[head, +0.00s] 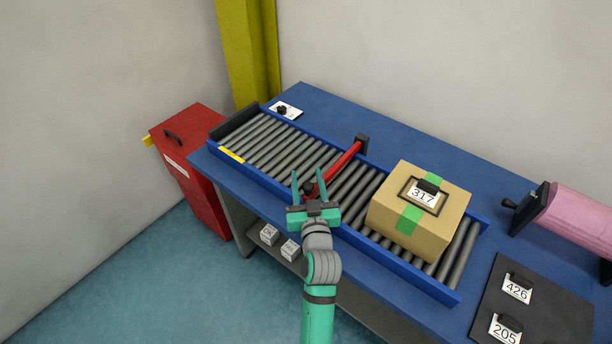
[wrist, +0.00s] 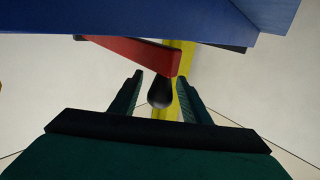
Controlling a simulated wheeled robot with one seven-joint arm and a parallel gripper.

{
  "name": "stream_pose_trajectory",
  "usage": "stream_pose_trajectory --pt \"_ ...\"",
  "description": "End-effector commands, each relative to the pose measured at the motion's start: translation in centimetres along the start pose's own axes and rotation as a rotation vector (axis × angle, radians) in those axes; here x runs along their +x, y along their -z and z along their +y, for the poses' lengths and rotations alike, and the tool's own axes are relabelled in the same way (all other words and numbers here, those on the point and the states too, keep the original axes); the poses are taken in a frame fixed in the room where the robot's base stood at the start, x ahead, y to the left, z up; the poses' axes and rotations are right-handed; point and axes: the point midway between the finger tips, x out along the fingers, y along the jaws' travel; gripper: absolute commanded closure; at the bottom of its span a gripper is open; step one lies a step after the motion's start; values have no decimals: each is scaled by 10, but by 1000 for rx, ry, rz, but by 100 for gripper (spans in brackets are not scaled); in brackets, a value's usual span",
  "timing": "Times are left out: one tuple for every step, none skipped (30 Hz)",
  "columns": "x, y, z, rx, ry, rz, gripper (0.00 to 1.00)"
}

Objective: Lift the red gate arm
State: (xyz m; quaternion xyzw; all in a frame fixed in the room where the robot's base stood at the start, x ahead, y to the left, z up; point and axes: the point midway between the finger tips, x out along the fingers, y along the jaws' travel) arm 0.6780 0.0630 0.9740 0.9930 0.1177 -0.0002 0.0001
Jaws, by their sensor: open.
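The red gate arm (head: 337,168) lies across the roller conveyor, running from a dark pivot block (head: 362,142) at the far rail to a black knob at its near end. In the wrist view, the red arm (wrist: 135,53) runs across the upper middle and the black knob (wrist: 160,92) hangs at its end. My gripper (head: 309,180) is open at the near end of the arm. In the wrist view, my two fingers (wrist: 160,88) stand on either side of the knob, apart from it as far as I can see.
A cardboard box (head: 405,238) labelled 317 sits on the rollers (head: 270,147) right of the gate arm. A blue table (head: 415,142) carries the conveyor. A red cabinet (head: 190,170) stands at left, a pink roll (head: 580,222) at right. A dark mat (head: 540,318) holds tags 426 and 205.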

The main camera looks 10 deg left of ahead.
Motion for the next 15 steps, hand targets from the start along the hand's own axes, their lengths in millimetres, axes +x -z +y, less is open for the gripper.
stream_pose_trajectory --pt "5 1 0 0 1 2 57" --pt "7 1 0 0 1 1 57" --pt "9 0 0 0 1 1 57" --pt "10 0 0 0 1 1 57" --pt "11 0 0 0 1 0 57" --pt "12 0 0 0 1 1 57" --pt "12 0 0 0 0 1 57" --pt "13 0 0 0 0 1 57" --pt "13 0 0 0 0 1 57" --pt "13 0 0 0 0 1 57" --pt "13 0 0 0 0 1 57" --pt "12 0 0 0 0 1 57" --pt "12 0 0 0 0 1 57" --pt "12 0 0 0 0 1 57" --pt "12 0 0 0 1 1 64"
